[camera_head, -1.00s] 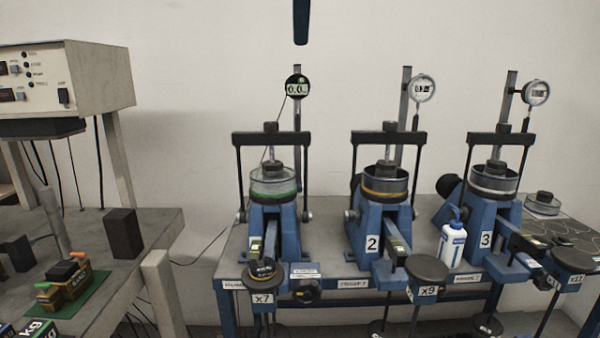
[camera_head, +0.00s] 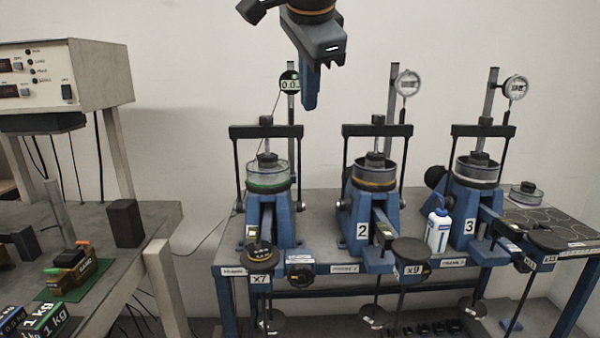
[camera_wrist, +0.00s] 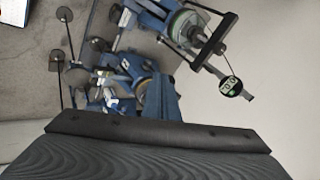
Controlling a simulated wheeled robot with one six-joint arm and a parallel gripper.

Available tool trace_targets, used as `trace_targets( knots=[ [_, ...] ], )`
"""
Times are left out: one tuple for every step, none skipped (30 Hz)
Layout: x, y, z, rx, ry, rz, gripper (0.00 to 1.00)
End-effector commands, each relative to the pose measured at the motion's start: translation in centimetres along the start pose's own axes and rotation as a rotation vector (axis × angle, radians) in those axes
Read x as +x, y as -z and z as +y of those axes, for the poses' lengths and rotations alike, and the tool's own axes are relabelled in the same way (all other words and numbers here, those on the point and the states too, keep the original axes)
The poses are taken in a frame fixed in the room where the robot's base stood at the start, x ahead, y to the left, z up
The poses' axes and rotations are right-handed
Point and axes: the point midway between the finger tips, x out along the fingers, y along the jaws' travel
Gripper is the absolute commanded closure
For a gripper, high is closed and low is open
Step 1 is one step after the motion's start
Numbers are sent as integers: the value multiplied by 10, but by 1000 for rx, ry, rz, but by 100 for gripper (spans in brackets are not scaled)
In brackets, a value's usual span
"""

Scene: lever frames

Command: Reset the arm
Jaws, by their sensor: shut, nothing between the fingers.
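My gripper (camera_head: 309,88) hangs at the top middle of the head view, fingers pointing down. Its blue fingers are together, with nothing between them. It is in front of the wall, above the bench and clear of the lever frames. In the wrist view the blue fingers (camera_wrist: 162,100) show beyond the dark gripper body. Three blue lever frames stand on the bench: the left one (camera_head: 262,222), the middle one (camera_head: 362,215) marked 2, and the right one (camera_head: 466,215) marked 3. The gripper partly overlaps the left frame's round digital gauge (camera_head: 289,82).
A white bottle (camera_head: 437,232) stands between frames 2 and 3. The wall space around the gripper is free.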

Motion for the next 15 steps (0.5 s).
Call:
trace_targets(
  knots=[
    [18,2,12,-44,-30,-3,100],
    [27,4,19,-77,-46,-6,100],
    [41,5,30,-125,-68,-13,100],
    [52,7,40,-163,-87,-20,100],
    [65,8,50,-205,-106,-29,100],
    [82,10,66,-264,-135,-44,100],
    [95,13,80,-313,-156,-57,100],
    [108,14,95,-362,-180,-73,100],
    [125,17,115,-427,-206,-96,100],
    [137,19,131,-474,-225,-116,100],
    [148,21,147,-522,-244,-136,100],
    [161,23,168,-581,-264,-164,100],
    [170,25,185,-625,-280,-187,100],
    [179,26,202,-667,-293,-211,100],
    [189,27,224,-723,-308,-243,100]
  ],
)
